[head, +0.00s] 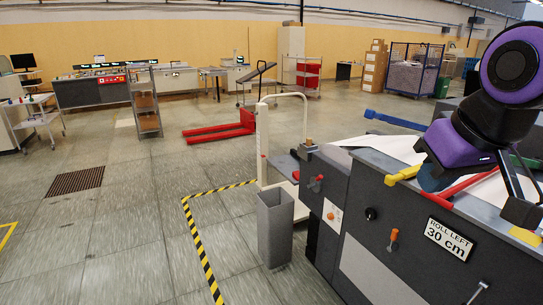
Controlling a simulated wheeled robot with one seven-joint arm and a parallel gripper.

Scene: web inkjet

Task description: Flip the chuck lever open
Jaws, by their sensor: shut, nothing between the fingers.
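The machine (370,240) at the right has a dark grey side and several coloured levers on it. A red lever (468,186) slants up to the right on its top edge, partly hidden by my arm. A yellow lever (404,175) lies to its left, and a blue one (394,120) lies farther back. A green piece (525,161) shows behind my arm. I cannot tell which is the chuck lever. My gripper (518,205) appears as dark parts at the right, shut and empty, over the machine's top edge near the red lever. Contact with any lever is unclear.
A red pallet truck (225,130) stands farther back. Left floor is mostly clear.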

